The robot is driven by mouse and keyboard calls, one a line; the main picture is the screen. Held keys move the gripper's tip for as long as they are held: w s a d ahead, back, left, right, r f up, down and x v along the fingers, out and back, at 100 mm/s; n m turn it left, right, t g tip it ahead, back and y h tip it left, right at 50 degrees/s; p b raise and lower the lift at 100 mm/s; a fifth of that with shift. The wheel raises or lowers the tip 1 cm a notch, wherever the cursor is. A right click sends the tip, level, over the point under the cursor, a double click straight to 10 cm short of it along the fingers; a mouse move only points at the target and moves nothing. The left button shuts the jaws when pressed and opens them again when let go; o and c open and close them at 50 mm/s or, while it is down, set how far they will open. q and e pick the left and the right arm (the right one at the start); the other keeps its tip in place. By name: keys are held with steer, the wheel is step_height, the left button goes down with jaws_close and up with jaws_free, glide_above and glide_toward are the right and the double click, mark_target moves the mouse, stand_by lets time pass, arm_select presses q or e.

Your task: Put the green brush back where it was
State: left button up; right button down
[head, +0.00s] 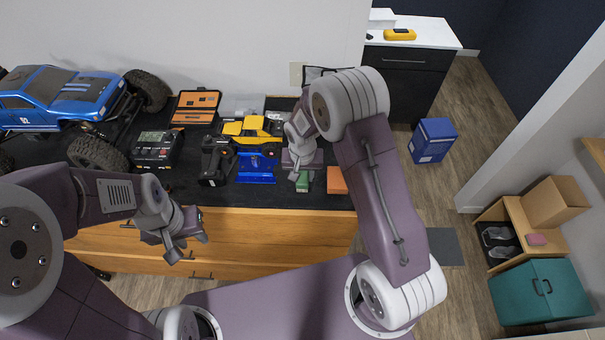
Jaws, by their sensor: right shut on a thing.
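The green brush (303,183) shows as a small green block at the front of the black worktop (275,198). My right gripper (302,174) points down over it and is shut on it; the wrist and fingers hide part of the brush. I cannot tell whether the brush touches the worktop. My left gripper (187,241) hangs in front of the wooden drawers, its fingers apart and empty.
An orange block (337,181) lies just right of the brush. A blue part (257,168), a yellow car body (249,130), a black controller (215,160), a black box (154,149), an orange case (196,106) and a blue crawler (58,98) stand to the left.

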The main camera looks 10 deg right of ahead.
steer(key=c, duration=0.9)
jaws_free()
steer(key=shift+s+f, duration=0.1)
